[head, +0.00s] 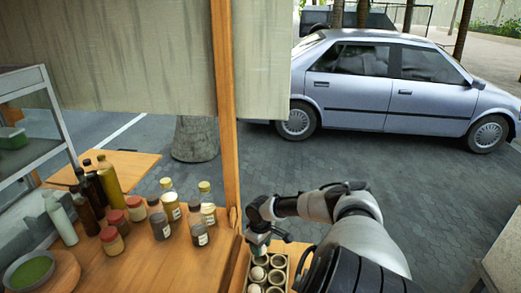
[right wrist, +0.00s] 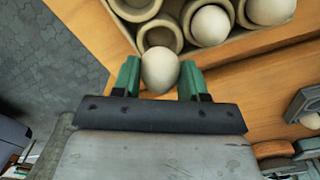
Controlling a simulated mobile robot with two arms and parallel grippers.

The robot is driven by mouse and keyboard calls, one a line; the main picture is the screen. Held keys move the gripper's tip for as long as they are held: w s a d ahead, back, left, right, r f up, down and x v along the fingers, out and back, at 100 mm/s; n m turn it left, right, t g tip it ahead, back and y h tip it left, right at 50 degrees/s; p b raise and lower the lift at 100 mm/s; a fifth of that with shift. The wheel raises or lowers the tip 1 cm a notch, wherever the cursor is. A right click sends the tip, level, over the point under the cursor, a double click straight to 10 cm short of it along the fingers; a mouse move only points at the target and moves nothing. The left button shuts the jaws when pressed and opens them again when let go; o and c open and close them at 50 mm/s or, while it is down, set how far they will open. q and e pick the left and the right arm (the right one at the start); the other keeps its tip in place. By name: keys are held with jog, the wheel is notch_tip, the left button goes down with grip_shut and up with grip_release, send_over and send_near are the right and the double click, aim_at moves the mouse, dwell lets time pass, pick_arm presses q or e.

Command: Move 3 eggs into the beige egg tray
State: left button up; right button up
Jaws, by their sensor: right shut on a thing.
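My right gripper (right wrist: 160,82) is shut on a whitish egg (right wrist: 160,68), held between its two green fingers. In the head view, my right gripper (head: 258,245) is at the back edge of the beige egg tray (head: 287,270). In the right wrist view, the egg overlaps the near rim of an empty-looking round cup of the tray (right wrist: 145,38); I cannot tell whether it touches. Two other eggs, one (right wrist: 210,25) and another (right wrist: 268,8), sit in neighbouring cups. My left gripper is not in view.
A grey container with a pale egg (right wrist: 311,120) is at the right edge of the right wrist view. Several bottles and jars (head: 160,226) stand on the wooden counter left of a wooden post (head: 226,120). A green-filled bowl (head: 30,270) is at the lower left.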

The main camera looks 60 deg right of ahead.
jog(key=shift+f+b, duration=1.65)
jog(key=shift+f, duration=0.7)
dwell(0.7)
jog(key=o, duration=0.7)
notch_tip(320, 180, up, 11)
jog(key=shift+f, duration=0.1)
dwell(0.3)
jog(key=shift+s, duration=0.15)
